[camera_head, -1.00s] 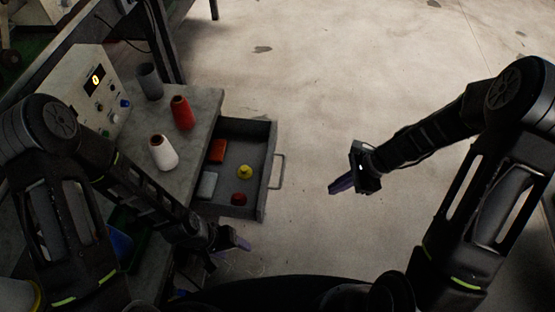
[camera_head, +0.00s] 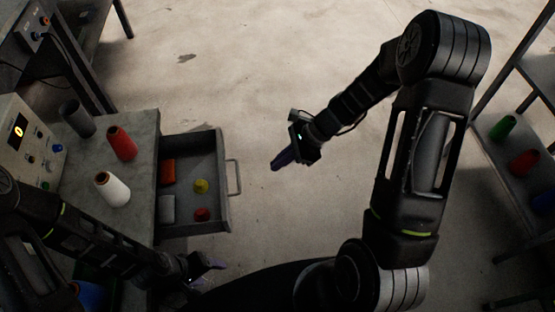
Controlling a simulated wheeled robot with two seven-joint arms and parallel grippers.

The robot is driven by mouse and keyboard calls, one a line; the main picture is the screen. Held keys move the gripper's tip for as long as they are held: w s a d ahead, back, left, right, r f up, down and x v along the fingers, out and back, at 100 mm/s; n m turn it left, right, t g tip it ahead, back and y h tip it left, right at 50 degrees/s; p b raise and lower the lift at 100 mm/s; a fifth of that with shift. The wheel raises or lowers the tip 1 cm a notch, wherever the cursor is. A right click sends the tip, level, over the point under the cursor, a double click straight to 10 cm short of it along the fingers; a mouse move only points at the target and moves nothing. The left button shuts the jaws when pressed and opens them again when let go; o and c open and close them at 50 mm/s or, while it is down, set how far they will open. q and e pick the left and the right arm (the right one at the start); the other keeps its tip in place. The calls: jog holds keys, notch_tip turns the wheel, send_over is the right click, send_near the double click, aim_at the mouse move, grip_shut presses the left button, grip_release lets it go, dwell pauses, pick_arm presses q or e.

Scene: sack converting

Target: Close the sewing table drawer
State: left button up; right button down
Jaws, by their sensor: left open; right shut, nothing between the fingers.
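The grey drawer (camera_head: 222,152) of the sewing table (camera_head: 140,150) stands pulled out to the right, with its bar handle (camera_head: 236,177) on the outer front. Inside lie an orange-red block (camera_head: 168,171), a yellow piece (camera_head: 201,186), a red piece (camera_head: 202,214) and a grey block (camera_head: 166,209). My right gripper (camera_head: 281,160) is shut and empty over the floor, to the right of the handle and apart from it. My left gripper (camera_head: 207,270) is open below the drawer's near side in the picture, touching nothing that I can see.
A red spool (camera_head: 121,143), a white spool (camera_head: 112,189) and a grey cup (camera_head: 77,119) stand on the tabletop beside a control box (camera_head: 22,140). A shelf (camera_head: 525,200) with coloured spools is at the far right. The floor beyond the drawer is clear.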

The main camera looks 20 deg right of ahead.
pick_arm(q)
jog(key=shift+s+r+p, duration=0.1)
jog(key=shift+r+p, duration=0.35)
jog(key=shift+p, duration=0.1)
pick_arm(e)
jog(key=a+r+x, duration=0.1)
jog(key=a+x, duration=0.1)
jog(key=x, duration=0.8)
jog(key=shift+w, duration=0.25)
jog(key=shift+a+r, duration=0.1)
jog(key=shift+a, duration=0.1)
